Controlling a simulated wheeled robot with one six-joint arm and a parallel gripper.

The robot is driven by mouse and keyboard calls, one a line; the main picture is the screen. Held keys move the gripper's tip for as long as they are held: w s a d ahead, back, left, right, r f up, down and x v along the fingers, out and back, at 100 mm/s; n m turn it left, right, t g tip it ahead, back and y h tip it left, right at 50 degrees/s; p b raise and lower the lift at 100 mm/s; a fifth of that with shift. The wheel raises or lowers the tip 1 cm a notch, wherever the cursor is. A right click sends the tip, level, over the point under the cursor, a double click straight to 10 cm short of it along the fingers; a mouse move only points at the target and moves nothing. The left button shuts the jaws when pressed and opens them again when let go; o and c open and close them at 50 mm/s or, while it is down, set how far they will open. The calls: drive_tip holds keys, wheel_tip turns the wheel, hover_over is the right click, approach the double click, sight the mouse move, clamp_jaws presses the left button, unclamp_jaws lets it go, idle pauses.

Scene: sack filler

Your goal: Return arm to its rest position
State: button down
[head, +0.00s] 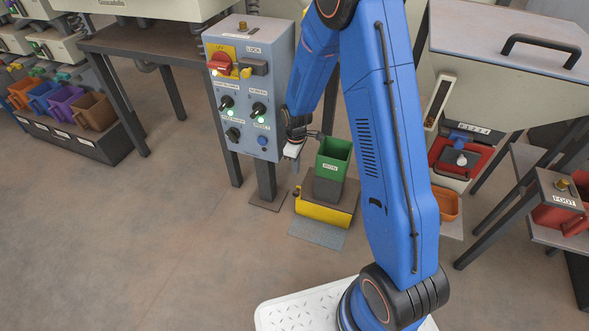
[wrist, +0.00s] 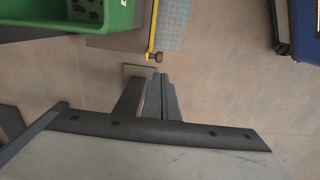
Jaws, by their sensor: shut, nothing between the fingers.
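I cannot tell whether the gripper touches the panel.
The green bin also shows in the wrist view (wrist: 65,15). A yellow-fronted foot pedal (head: 325,211) is below it. A hopper machine (head: 508,45) and red FOOT box (head: 557,202) stand right. Coloured bins (head: 63,103) stand left. The front left floor is clear.

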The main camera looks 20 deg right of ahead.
drive_tip(key=shift+r, duration=0.25)
drive_tip(key=s+d+r+m+t, duration=0.15)
drive_tip(key=s+r, duration=0.25)
drive_tip(key=r, duration=0.4)
drive_tip(key=s+d+r+m, duration=0.1)
drive_tip(key=s+r+m, duration=0.15)
drive_tip(key=r, duration=0.55)
drive_tip(key=s+d+r+m+t, duration=0.1)
drive_tip(key=s+d+r, duration=0.1)
drive_tip(key=s+r, duration=0.45)
drive_tip(key=s+d+r+m+t, duration=0.1)
drive_tip(key=s+r+m, duration=0.2)
drive_tip(key=s+r, duration=0.3)
drive_tip(key=s+d+r+m+t, duration=0.1)
drive_tip(key=s+r, duration=0.6)
drive_tip(key=s, duration=0.9)
drive_tip(key=shift+d+r+m, duration=0.25)
drive_tip(key=shift+d+m, duration=0.25)
drive_tip(key=shift+m, duration=0.4)
